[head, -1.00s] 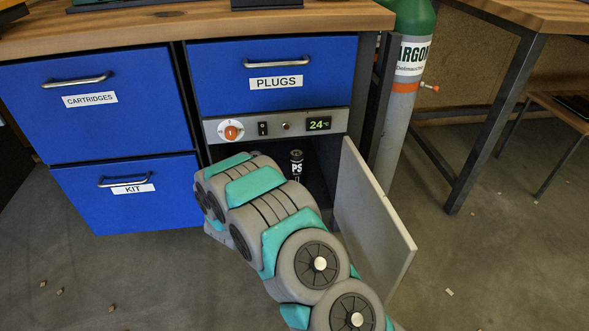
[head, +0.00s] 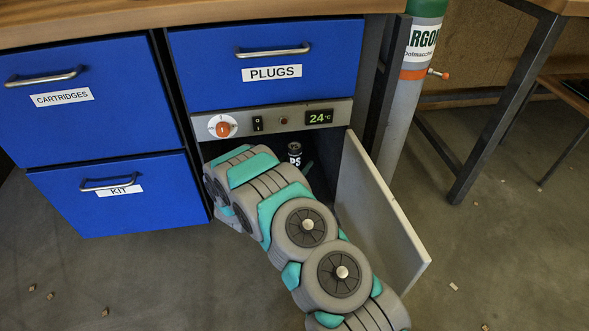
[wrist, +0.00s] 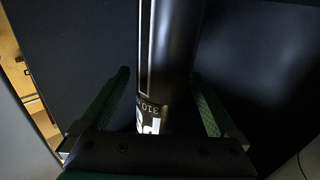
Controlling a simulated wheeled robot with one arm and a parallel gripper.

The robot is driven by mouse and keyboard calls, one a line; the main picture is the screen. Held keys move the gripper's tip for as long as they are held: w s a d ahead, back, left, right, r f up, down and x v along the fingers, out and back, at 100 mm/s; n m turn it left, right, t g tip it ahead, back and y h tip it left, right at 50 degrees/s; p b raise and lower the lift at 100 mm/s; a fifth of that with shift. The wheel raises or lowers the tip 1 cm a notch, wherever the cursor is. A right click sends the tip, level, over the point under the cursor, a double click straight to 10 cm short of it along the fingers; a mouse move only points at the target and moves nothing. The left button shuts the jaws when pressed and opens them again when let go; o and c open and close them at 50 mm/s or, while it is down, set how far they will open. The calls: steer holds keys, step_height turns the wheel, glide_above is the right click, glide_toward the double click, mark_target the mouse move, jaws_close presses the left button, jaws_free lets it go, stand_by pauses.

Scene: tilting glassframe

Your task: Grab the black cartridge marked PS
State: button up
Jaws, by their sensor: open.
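The black cartridge marked PS (head: 295,154) stands upright inside the open compartment under the PLUGS drawer. In the head view my arm hides its lower part. In the wrist view the cartridge (wrist: 172,60) is large and close, with part of its white label showing near the bottom edge. My gripper (wrist: 165,95) is open, with one green-padded finger on each side of the cartridge. A gap shows between the cartridge and the left finger; the right finger is close to it, and I cannot tell whether it touches.
The compartment's door (head: 376,205) is swung open to the right of my arm. A control panel (head: 275,121) with a knob and a 24°C display sits just above the opening. An argon cylinder (head: 403,110) stands behind the door. Blue drawers (head: 120,205) are at left.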

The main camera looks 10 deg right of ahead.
steer(key=shift+x, duration=1.05)
steer(key=shift+c, duration=0.3)
jaws_close()
steer(key=shift+a, duration=0.1)
